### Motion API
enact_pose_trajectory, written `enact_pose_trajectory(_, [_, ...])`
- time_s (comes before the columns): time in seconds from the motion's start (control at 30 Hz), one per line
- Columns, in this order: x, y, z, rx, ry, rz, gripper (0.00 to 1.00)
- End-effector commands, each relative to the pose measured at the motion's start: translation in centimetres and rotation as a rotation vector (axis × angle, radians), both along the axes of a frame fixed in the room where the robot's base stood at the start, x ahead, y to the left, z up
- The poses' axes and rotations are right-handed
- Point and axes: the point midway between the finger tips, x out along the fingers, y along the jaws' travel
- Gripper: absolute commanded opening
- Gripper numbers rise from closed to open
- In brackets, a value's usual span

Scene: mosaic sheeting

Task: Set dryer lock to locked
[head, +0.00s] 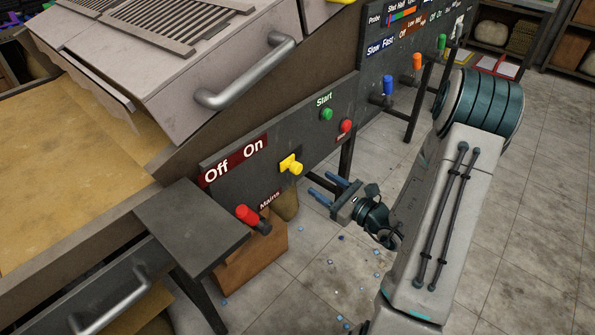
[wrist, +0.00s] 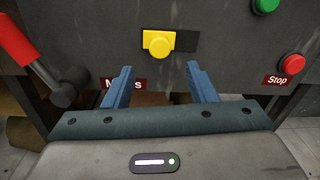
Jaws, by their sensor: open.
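No part labelled as a dryer lock can be read in either view. A dark control panel (head: 235,177) carries a yellow knob (head: 290,164), set on a small yellow plate near the "Off On" label. My gripper (head: 320,182) is open and empty, in front of the panel and apart from it. In the wrist view the yellow knob (wrist: 159,46) lies ahead of the fingers, roughly centred between their tips (wrist: 160,68). The plate sits at the left part of a black slot (wrist: 186,41). The fingers partly cover the "Mains" label.
A red-handled lever (head: 248,215) is left of the knob. A green Start button (head: 327,114) and red Stop button (head: 346,126) are to its right. A second panel has blue (head: 387,86), orange (head: 417,61) and green (head: 441,42) levers. A grey ledge (head: 190,222) juts out at left.

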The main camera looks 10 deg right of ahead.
Motion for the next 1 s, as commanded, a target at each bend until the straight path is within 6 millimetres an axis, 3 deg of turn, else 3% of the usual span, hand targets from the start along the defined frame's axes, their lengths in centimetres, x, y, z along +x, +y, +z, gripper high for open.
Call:
enact_pose_trajectory(0.2, [4.0,2.9,0.0,0.0,-0.003,0.005,0.52])
enact_pose_trajectory(0.4, [6.7,4.6,-0.1,0.0,0.0,0.003,0.52])
enact_pose_trajectory(0.6, [7.9,5.4,0.0,-0.001,0.001,0.002,0.52])
enact_pose_trajectory(0.87, [8.0,5.4,0.0,-0.001,0.001,0.001,0.52])
enact_pose_trajectory(0.9, [8.0,5.4,0.0,-0.001,0.001,0.001,0.49])
enact_pose_trajectory(1.0, [8.0,5.4,0.0,-0.001,0.001,0.001,0.21])
